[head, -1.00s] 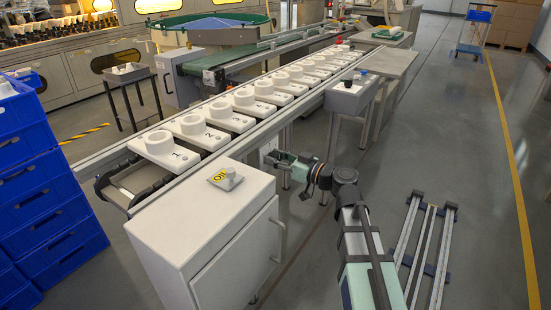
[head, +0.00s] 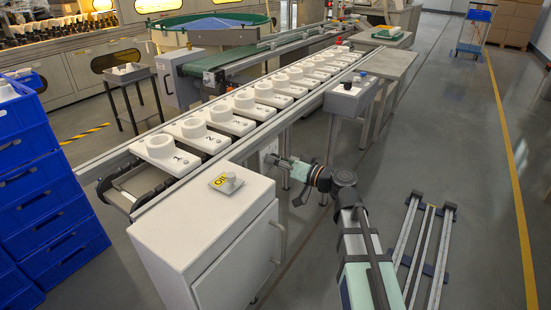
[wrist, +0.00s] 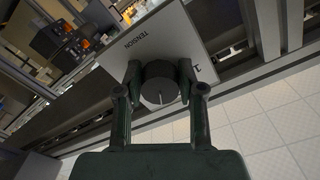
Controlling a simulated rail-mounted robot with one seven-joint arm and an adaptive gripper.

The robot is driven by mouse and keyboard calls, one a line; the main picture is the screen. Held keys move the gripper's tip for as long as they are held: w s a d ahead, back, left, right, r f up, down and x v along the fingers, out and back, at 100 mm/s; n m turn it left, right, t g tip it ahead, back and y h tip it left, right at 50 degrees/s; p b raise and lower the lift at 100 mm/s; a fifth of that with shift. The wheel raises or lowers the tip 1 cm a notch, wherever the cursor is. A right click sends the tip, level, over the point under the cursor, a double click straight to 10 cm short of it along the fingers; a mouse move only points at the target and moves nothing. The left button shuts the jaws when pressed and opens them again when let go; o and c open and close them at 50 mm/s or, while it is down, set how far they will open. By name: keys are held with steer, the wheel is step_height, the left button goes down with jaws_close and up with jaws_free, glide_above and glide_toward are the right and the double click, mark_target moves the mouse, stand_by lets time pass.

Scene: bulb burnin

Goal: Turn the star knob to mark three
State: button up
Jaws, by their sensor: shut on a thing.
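The knob (wrist: 160,83) is dark and round with a pale pointer line on its face, pointing toward the bottom of the wrist view. It sits on a light panel (wrist: 155,40) lettered TENSION, with a mark that looks like a 1 beside the right finger. My gripper (wrist: 160,85) is shut on the knob, one finger on each side. In the head view my gripper (head: 270,159) reaches the small pale panel (head: 267,149) on the conveyor's near side. The knob is hidden there. Mark three cannot be made out.
The conveyor (head: 285,115) carries a row of white numbered blocks (head: 182,145). A white cabinet (head: 205,235) stands at its near end, and a grey control box (head: 349,99) farther along. Blue crates (head: 45,190) are stacked at left.

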steer(key=m+p, duration=0.1)
steer(key=m, duration=0.2)
steer(key=shift+r+m+p, duration=0.15)
steer(key=shift+m+p, duration=0.15)
steer(key=shift+p, duration=0.1)
steer(key=shift+m+p, duration=0.75)
steer(key=shift+m, duration=0.65)
steer(key=o, duration=1.1)
steer(key=shift+a, duration=0.1)
steer(key=shift+o, duration=0.2)
steer(key=v, duration=1.2)
